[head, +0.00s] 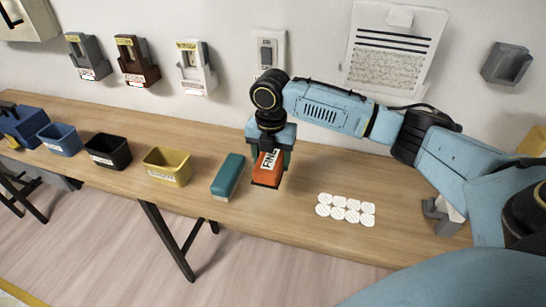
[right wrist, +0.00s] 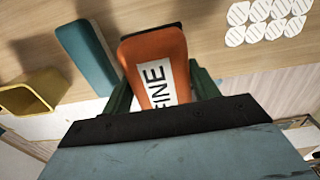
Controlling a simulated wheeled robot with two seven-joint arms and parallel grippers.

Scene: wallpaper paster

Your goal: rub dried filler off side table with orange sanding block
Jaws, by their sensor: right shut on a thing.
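The orange sanding block (head: 267,169) has a white label reading FINE and a dark underside. My right gripper (head: 270,155) points down and is shut on it, over the wooden side table (head: 300,224). In the right wrist view the block (right wrist: 152,56) sits between the two dark green fingers. I cannot tell whether its underside touches the table top. My left gripper is not in view.
A teal block (head: 229,175) lies just left of the orange one. Yellow (head: 167,167), black (head: 108,151) and blue (head: 59,139) bins stand further left. A grey holder (head: 442,216) is at the right end. The table between block and spots is clear.

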